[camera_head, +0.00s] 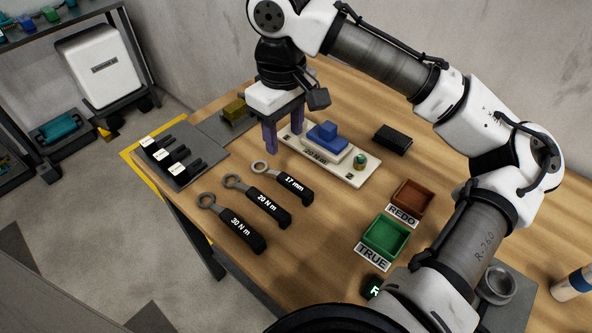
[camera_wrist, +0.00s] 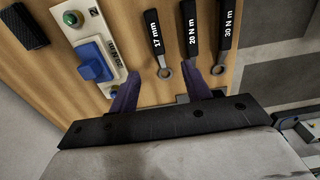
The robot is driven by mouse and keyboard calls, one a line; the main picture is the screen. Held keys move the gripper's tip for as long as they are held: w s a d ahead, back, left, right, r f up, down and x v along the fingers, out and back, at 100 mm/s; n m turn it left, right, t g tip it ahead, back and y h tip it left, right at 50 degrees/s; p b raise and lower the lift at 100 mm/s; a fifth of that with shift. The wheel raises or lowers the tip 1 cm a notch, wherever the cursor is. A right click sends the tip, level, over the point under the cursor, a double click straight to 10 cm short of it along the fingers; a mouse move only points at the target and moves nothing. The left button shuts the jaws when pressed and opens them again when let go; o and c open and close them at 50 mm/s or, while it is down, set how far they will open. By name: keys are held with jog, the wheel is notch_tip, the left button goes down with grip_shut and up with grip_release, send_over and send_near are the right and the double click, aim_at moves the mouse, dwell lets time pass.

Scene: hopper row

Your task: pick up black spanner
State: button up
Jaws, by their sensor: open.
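Three ring spanners with black handles lie side by side on the wooden table. They are labelled 17 mm (camera_head: 295,187), 20 N m (camera_head: 268,208) and 30 N m (camera_head: 240,233). My gripper (camera_head: 283,138) is open and empty, pointing down above the table, just behind the ring of the 17 mm spanner. In the wrist view, the ring end of the 17 mm spanner (camera_wrist: 157,32) shows between the two purple fingers (camera_wrist: 163,79), apart from both. The 20 N m spanner (camera_wrist: 193,25) and 30 N m spanner (camera_wrist: 226,22) lie to its right.
A pale fixture board (camera_head: 350,170) with a blue block (camera_head: 327,135) stands close to my gripper. A black box (camera_head: 393,139), a green tray (camera_head: 385,238) and a brown tray (camera_head: 412,197) lie to the right.

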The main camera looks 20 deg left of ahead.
send_over(287, 179)
jog(key=f, duration=0.8)
jog(key=shift+s, duration=0.35)
jog(key=shift+w+f+p, duration=0.2)
jog(key=shift+f+p, duration=0.2)
jog(key=shift+f, duration=0.9)
jog(key=shift+w+f+p, duration=0.2)
jog(key=shift+f+p, duration=0.15)
jog(key=shift+f, duration=0.95)
jog(key=shift+c, duration=0.2)
grip_shut()
jog(key=shift+r, duration=0.1)
notch_tip(287, 179, up, 20)
jog(key=b, duration=0.1)
